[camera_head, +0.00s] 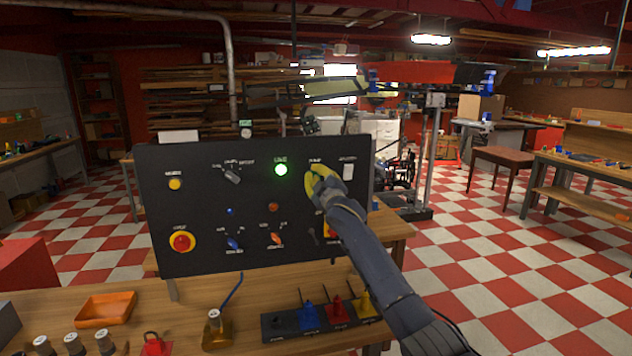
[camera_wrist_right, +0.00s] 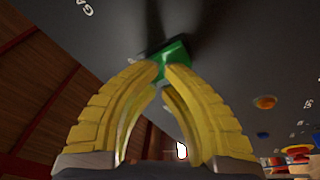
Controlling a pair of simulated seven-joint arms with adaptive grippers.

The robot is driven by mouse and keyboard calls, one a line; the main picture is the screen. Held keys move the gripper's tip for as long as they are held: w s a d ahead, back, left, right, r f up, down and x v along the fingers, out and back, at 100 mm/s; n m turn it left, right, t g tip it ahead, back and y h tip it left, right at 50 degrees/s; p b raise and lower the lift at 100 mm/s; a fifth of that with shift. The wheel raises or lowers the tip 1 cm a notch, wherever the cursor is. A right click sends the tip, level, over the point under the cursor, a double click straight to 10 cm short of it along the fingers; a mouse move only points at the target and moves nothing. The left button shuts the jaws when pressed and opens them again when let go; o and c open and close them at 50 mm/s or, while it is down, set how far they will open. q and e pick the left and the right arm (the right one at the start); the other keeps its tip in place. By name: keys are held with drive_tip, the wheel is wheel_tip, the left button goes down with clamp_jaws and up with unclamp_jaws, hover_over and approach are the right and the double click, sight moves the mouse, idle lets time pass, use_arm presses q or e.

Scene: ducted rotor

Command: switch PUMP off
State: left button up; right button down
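The black control panel (camera_head: 200,215) stands upright on the bench. The label PUMP sits near its top right, just above my right gripper (camera_head: 317,175). In the right wrist view, the yellow fingers of my right gripper (camera_wrist_right: 165,70) come together at their tips over a green switch part (camera_wrist_right: 175,52) on the dark panel. The tips seem to touch this part and hide some of it; I cannot tell whether they pinch it or which way it is set. In the head view the gripper hides the switch. My left gripper is not in view.
A lit green lamp (camera_head: 281,170) and a selector knob (camera_head: 232,176) are left of the gripper. A white switch (camera_head: 348,171) is close on its right. A red mushroom button (camera_head: 182,242) is lower left. An orange tray (camera_head: 106,307) and several coloured parts lie on the bench.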

idle(0.4)
drive_tip(key=shift+s+d+r, duration=0.2)
drive_tip(key=shift+s+r, duration=0.2)
drive_tip(key=shift+s, duration=0.4)
drive_tip(key=shift+s+d+r, duration=0.2)
drive_tip(key=shift+s+r, duration=0.15)
drive_tip(key=shift+s, duration=0.4)
drive_tip(key=shift+s+d+r, duration=0.15)
drive_tip(key=shift+s+r, duration=0.15)
drive_tip(key=shift+s, duration=0.4)
drive_tip(key=shift+s+d+r, duration=0.2)
drive_tip(key=shift+s+r, duration=0.15)
drive_tip(key=shift+s, duration=0.4)
